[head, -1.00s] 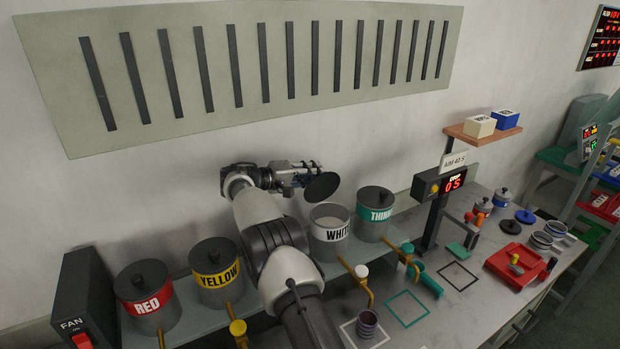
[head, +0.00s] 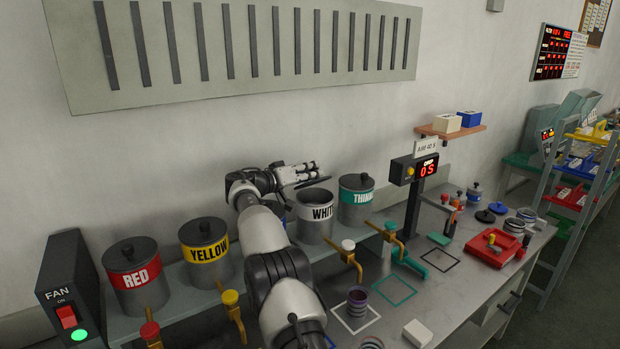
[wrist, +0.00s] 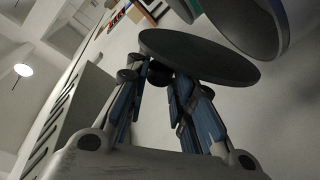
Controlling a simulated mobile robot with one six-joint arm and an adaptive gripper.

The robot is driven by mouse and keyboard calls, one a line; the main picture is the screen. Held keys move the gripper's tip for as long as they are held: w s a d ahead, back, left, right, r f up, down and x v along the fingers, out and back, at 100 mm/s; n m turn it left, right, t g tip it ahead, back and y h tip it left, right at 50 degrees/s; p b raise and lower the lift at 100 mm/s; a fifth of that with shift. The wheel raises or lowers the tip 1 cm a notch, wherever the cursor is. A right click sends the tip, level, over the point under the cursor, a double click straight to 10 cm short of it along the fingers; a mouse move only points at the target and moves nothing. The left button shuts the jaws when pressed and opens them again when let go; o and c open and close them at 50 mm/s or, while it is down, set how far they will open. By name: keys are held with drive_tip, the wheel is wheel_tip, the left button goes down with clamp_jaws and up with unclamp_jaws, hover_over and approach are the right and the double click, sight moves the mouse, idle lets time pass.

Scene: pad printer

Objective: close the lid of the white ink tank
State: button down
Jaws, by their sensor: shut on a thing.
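The white ink tank (head: 314,228) is a grey can with a "WHITE" label on the back shelf. Its top is open. My gripper (head: 304,171) is just above and behind its left rim. My gripper, also in the wrist view (wrist: 160,80), is shut on the knob of a round dark lid (wrist: 205,55). In the head view the lid (head: 316,181) shows as a thin, nearly edge-on disc above the tank's rim, apart from it as far as I can tell. A can rim, probably the tank's, shows in the wrist view (wrist: 243,22).
Lidded thinner (head: 356,208), yellow (head: 205,262) and red (head: 135,285) cans stand on the same shelf. The thinner can is close on the right. A slotted vent panel (head: 240,55) is on the wall behind. Brass taps (head: 348,258) stick out in front.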

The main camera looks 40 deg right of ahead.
drive_tip(key=shift+s+f+m, duration=0.25)
drive_tip(key=shift+s+m, duration=0.05)
drive_tip(key=shift+m, duration=0.1)
drive_tip(key=c, duration=1.4)
unclamp_jaws()
drive_tip(key=shift+o, duration=0.2)
drive_tip(key=shift+a, duration=0.15)
drive_tip(key=a, duration=0.4)
drive_tip(key=s+a+r, duration=0.1)
drive_tip(key=a, duration=0.6)
drive_tip(key=shift+s+a+r, duration=0.15)
drive_tip(key=shift+s+a, duration=0.15)
drive_tip(key=shift+s, duration=0.1)
drive_tip(key=shift+c, duration=0.4)
